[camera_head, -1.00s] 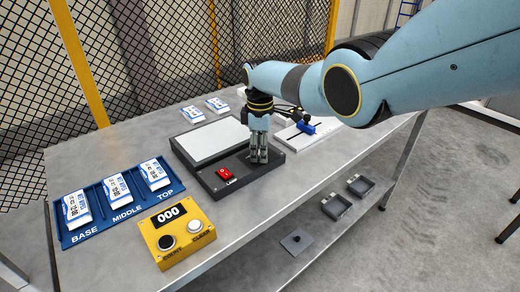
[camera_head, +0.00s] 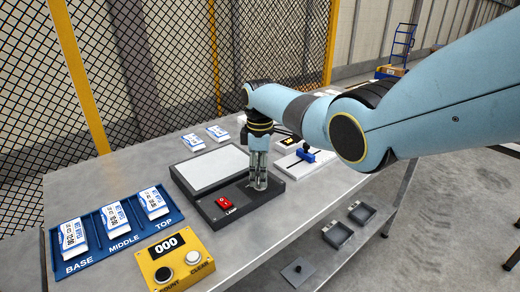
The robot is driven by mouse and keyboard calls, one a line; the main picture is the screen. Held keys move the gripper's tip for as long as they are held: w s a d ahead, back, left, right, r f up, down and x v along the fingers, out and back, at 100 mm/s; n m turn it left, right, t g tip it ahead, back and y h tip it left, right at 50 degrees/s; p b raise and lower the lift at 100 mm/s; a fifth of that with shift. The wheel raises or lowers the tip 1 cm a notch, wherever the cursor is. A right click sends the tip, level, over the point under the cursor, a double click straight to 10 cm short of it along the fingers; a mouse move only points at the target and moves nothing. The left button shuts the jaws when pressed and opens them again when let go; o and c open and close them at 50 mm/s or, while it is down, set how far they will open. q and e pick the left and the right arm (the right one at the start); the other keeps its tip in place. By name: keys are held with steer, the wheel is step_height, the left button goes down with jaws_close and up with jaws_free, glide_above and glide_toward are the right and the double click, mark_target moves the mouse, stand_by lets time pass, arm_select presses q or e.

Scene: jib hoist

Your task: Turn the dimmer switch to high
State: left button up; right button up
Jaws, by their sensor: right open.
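My right gripper (camera_head: 259,184) points straight down over the right part of a dark control box (camera_head: 216,211). It is open, with its fingertips at the box's top beside the red rocker switch (camera_head: 226,202) marked LAMP. The fingers cover that spot, so I cannot make out a dimmer knob or its setting. A pale flat panel (camera_head: 210,169) lies in the dark frame behind the switch. My left gripper is not in view.
A blue tray (camera_head: 100,248) holds white-and-blue packs at the left. A yellow counter box (camera_head: 176,259) reading 000 stands at the front. A white unit with a blue slider (camera_head: 305,154) is right of my gripper. Small grey trays (camera_head: 338,235) sit lower right.

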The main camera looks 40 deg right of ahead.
step_height(320, 180, up, 10)
steer(key=shift+f, duration=0.2)
stand_by(0.4)
